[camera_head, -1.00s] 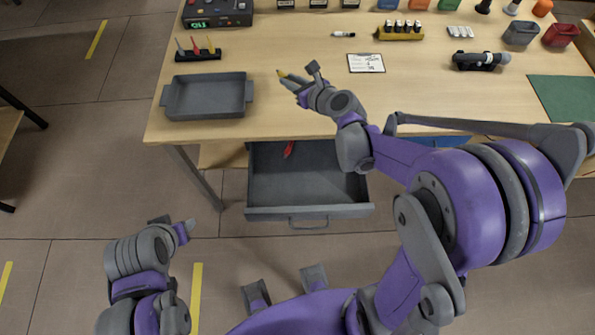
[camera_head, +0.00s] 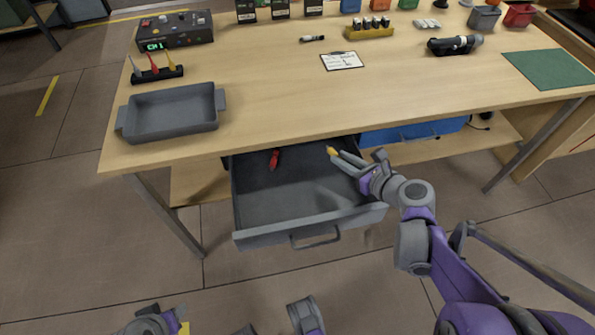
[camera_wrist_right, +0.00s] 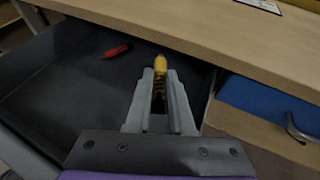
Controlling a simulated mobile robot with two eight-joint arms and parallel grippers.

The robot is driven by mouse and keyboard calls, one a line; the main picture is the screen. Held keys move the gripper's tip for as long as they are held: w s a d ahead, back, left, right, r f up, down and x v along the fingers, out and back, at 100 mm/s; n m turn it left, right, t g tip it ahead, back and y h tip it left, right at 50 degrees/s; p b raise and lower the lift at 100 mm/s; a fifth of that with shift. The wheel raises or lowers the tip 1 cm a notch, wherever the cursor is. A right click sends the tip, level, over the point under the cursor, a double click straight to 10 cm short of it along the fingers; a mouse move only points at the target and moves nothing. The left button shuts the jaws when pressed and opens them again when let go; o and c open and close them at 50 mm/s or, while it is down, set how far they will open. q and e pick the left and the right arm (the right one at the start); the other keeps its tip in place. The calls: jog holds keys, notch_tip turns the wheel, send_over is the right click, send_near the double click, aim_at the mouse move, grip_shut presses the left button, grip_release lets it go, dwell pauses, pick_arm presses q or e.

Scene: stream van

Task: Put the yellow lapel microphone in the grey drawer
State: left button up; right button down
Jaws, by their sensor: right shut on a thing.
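The yellow lapel microphone (camera_head: 332,151) is held between the fingertips of my right gripper (camera_head: 350,160). It also shows in the right wrist view (camera_wrist_right: 160,64), gripped at the ends of the fingers (camera_wrist_right: 160,85). The grey drawer (camera_head: 262,236) is pulled open under the table's front edge. My right gripper is over the right part of the drawer, near its back. A red microphone (camera_head: 274,159) lies inside the drawer to the left; it also shows in the right wrist view (camera_wrist_right: 117,51). My left gripper (camera_head: 165,312) is low at the bottom left; its fingers are unclear.
The table (camera_head: 270,110) overhangs the back of the drawer. A grey tray (camera_head: 170,138) and a small black stand (camera_head: 157,74) with microphones are at its left. A clipboard (camera_head: 342,61) lies behind. A blue drawer (camera_head: 410,133) is to the right below.

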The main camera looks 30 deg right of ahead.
jog(key=b, duration=0.3)
send_over(310, 151)
jog(key=s, duration=0.3)
jog(key=f, duration=0.5)
jog(key=shift+s+d+f, duration=0.15)
jog(key=shift+d, duration=0.1)
jog(key=w+f, duration=0.1)
jog(key=w+b, duration=0.1)
jog(key=w+f, duration=0.1)
jog(key=shift+w+a+f, duration=0.3)
jog(key=shift+f, duration=0.05)
jog(key=shift+r, duration=0.1)
jog(key=c, duration=0.8)
grip_release()
